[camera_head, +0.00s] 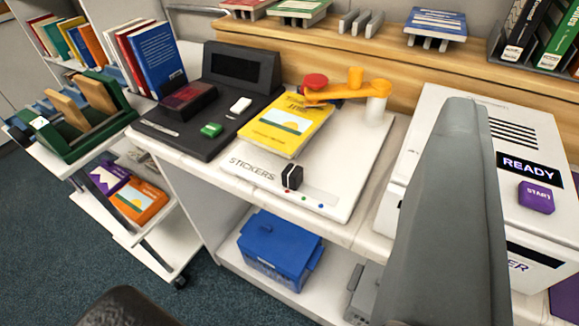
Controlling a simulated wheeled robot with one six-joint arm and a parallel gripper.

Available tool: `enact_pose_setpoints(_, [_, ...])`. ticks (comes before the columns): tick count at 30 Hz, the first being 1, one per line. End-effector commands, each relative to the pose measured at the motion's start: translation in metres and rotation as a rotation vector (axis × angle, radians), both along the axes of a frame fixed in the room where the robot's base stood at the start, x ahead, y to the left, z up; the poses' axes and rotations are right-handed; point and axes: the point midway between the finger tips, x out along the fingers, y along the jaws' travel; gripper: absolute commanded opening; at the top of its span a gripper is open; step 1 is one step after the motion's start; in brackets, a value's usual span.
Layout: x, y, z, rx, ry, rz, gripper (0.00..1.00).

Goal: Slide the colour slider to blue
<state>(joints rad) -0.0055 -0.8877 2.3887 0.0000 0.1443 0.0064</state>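The black slider knob (292,176) stands upright on the white STICKERS board (350,185), at the left end of a pale slot (318,195). Small coloured dots line the front of the slot: red at the left, a purple-looking one in the middle, and blue (320,206) at the right. The knob is nearest the red dot. My gripper (295,198) looks open and empty. Its grey finger fills the right foreground, and a dark rounded tip shows at the bottom left. Neither visibly touches the knob.
A yellow sticker book (285,125) lies behind the knob, below an orange arm (350,92) with a red end. A white READY machine (500,140) stands right, partly hidden by my finger. A black console (215,105) is left. A blue bin (278,250) sits on the lower shelf.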

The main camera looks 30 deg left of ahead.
Motion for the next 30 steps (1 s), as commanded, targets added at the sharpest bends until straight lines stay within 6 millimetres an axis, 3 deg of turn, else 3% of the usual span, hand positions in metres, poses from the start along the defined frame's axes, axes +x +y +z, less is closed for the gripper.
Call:
enact_pose_setpoints(2, [0.011, 0.004, -0.001, 0.01, 0.047, 0.011, 0.45])
enact_pose_setpoints(15, [0.094, 0.049, -0.021, 0.086, 0.529, 0.073, 0.45])
enact_pose_setpoints(30, [0.157, 0.117, -0.05, 0.088, 1.092, 0.058, 0.45])
